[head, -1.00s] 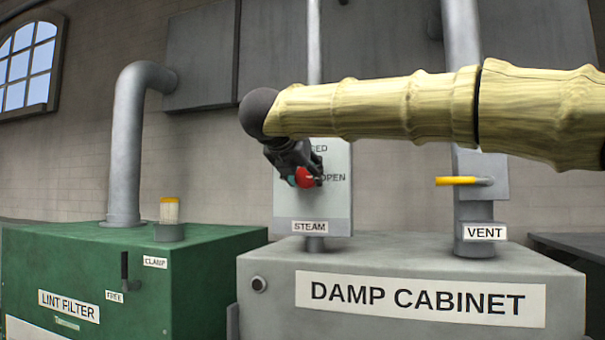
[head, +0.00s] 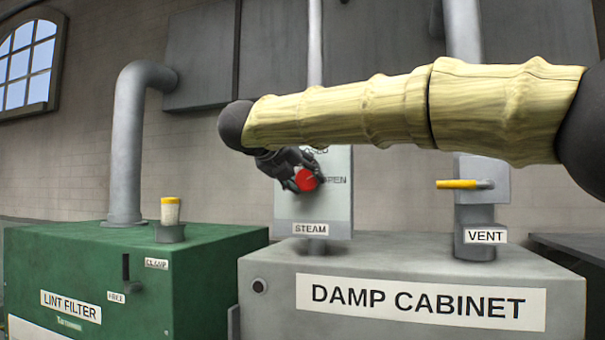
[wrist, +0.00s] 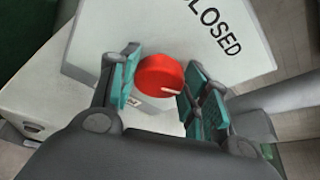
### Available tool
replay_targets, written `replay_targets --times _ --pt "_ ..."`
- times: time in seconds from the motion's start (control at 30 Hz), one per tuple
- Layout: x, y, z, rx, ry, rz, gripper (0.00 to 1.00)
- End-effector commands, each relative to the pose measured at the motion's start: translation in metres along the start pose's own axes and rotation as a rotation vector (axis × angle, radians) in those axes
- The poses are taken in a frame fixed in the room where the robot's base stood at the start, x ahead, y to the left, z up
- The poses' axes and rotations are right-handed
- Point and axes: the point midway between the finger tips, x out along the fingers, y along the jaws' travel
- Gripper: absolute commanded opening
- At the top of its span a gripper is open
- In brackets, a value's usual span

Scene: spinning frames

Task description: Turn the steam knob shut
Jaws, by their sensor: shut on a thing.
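The red round steam knob (head: 307,180) sits on the pale steam panel (head: 341,208), with CLOSED lettering above it and OPEN to its right. My gripper (head: 303,172) is at the knob, its dark fingers at the knob's left and upper side. In the wrist view, the teal finger pads of my gripper (wrist: 160,85) lie on both sides of the knob (wrist: 155,74), and the jaws are shut on it. The knob's white mark points between the OPEN and CLOSED directions. My arm hides part of the CLOSED lettering in the head view; it reads clearly in the wrist view.
The grey damp cabinet (head: 270,310) stands below the panel. A vent pipe with a yellow handle (head: 457,184) is to the right. The green lint filter box (head: 210,290) with a grey pipe (head: 126,150) is at left.

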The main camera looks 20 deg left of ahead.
Motion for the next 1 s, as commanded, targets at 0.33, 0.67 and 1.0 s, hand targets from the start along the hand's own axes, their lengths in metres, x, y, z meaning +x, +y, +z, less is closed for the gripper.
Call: replay_targets --times 0.33,0.67,1.0 --pt "-0.0003 0.0039 0.0002 -0.306 -0.002 -0.128 0.23" --pt "0.0002 0.0066 -0.0014 -0.594 -0.003 -0.249 0.23" --pt "0.0015 0.0085 -0.0038 -0.855 -0.002 -0.357 0.23"
